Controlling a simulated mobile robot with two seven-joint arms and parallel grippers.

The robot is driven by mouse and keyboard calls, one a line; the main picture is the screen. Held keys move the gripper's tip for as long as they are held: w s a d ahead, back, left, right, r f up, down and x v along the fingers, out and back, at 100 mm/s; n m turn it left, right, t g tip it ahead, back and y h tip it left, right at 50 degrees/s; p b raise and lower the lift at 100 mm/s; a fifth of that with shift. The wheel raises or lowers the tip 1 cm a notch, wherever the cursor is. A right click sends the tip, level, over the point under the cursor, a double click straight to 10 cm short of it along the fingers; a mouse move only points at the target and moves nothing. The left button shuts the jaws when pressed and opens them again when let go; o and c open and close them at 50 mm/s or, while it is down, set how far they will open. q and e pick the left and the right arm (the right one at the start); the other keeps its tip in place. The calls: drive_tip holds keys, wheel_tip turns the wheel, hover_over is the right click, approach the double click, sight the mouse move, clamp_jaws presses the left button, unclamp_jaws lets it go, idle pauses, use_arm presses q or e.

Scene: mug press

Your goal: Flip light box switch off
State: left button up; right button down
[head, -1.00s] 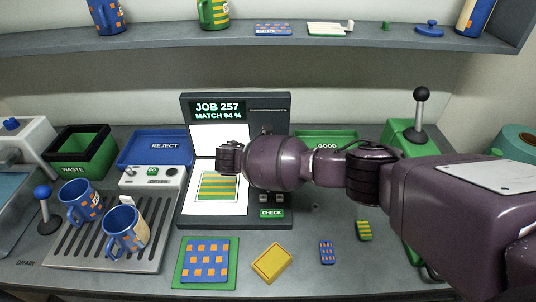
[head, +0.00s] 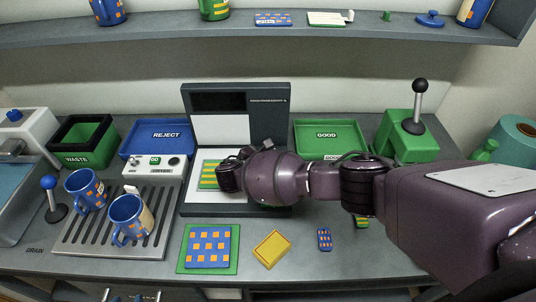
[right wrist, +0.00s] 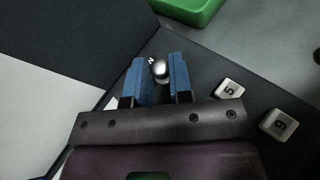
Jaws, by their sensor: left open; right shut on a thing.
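The light box (head: 272,128) stands at the middle of the bench; its display (head: 218,102) is dark and its white panel (head: 220,130) looks unlit. A green-and-yellow striped piece (head: 208,173) lies on its lower panel, partly behind my right arm. In the right wrist view a silver round-ended switch lever (right wrist: 161,71) sits between the blue fingers of my right gripper (right wrist: 158,64), which is shut on it. In the head view my right arm covers the switch.
Key blocks (right wrist: 229,89) marked 5 and 9 lie beside my right gripper. Two blue mugs (head: 130,220) stand on the drain rack at left. A reject tray (head: 157,151), a good tray (head: 331,153) and a green lever press (head: 408,140) flank the box.

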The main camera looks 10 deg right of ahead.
drive_tip(key=c, duration=1)
unclamp_jaws()
drive_tip(key=v, duration=1.1)
drive_tip(key=shift+f, duration=0.1)
